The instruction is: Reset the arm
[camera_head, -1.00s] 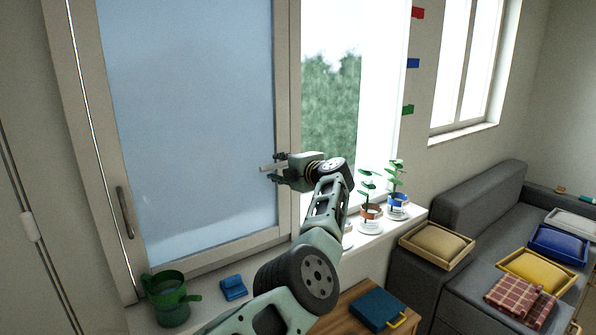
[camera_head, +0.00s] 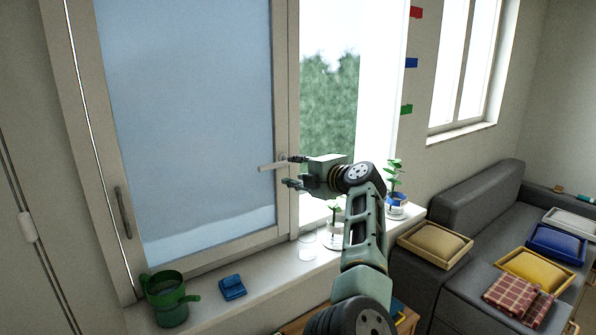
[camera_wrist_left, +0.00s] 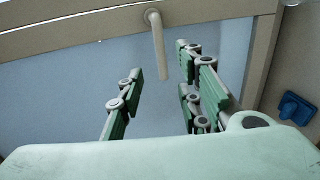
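My left gripper (camera_head: 290,171) is open and empty in front of the window (camera_head: 185,120). Its fingers lie just right of the light window handle (camera_head: 272,167) on the frame's right side. In the left wrist view the handle (camera_wrist_left: 158,48) shows beyond and between the spread fingers (camera_wrist_left: 160,85), with no clear contact. My left arm rises from the bottom and hides part of the sill. My right gripper is not in view.
A grey sofa (camera_head: 470,215) with trays and cushions stands at right.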

